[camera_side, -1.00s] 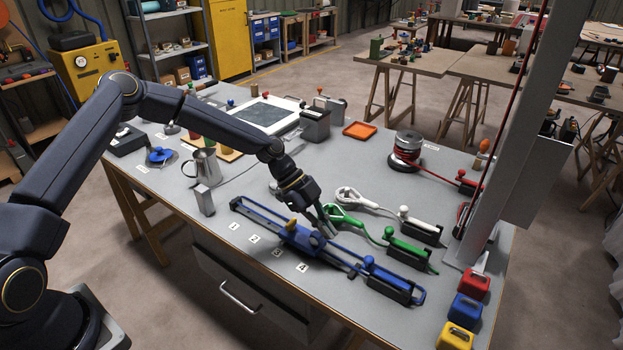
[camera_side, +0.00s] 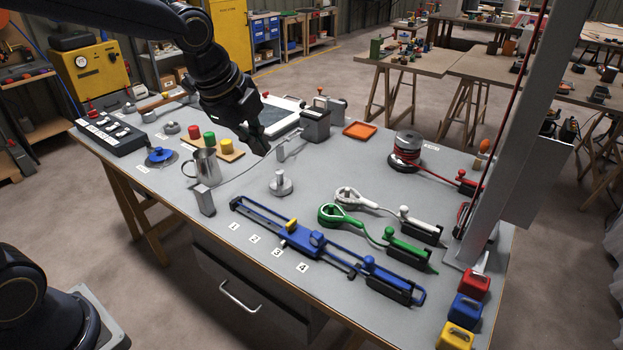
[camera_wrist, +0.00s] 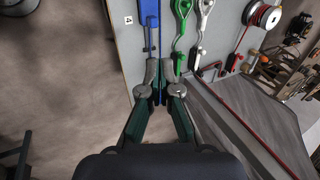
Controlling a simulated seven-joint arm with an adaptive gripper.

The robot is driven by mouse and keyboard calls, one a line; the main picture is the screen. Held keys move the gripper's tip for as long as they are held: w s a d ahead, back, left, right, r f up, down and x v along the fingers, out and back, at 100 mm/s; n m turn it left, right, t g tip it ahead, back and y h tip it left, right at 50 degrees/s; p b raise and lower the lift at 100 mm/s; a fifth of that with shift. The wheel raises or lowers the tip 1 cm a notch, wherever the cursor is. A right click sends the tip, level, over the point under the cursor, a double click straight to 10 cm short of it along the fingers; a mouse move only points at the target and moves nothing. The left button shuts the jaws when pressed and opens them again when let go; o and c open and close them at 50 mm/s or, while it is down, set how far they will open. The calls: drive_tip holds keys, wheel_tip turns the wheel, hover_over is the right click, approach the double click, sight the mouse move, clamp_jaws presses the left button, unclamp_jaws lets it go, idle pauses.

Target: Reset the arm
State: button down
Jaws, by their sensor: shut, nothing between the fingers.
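My gripper (camera_side: 258,145) is shut and empty. My arm comes in from the top left of the side view. The blue slide device (camera_side: 330,250) with a yellow piece lies along the bench's front, beside number tags. Part of it shows at the top of the wrist view (camera_wrist: 150,15).
Green (camera_side: 335,215) and white (camera_side: 350,197) looped lines, a red line spool (camera_side: 407,150), a metal jug (camera_side: 203,165) and a small round grey stand (camera_side: 281,184) sit on the bench. A tall grey post (camera_side: 505,150) rises at the right. Coloured padlock-like blocks stand near it.

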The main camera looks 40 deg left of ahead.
drive_tip(key=s+a+r+n+t+y, duration=0.1)
drive_tip(key=s+a+r+n, duration=0.15)
drive_tip(key=s, duration=0.25)
drive_tip(key=s+a+r+n+t, duration=0.1)
drive_tip(key=s+a+r+n, duration=0.1)
drive_tip(key=s+r+n, duration=0.3)
drive_tip(key=s+a+f+n+g, duration=0.1)
drive_tip(key=s+a+f+n, duration=0.1)
drive_tip(key=s+f+n, duration=0.5)
drive_tip(key=s+n, duration=0.1)
drive_tip(key=n, duration=0.2)
drive_tip(key=shift+s+a+h, duration=0.3)
drive_tip(key=shift+a, duration=0.1)
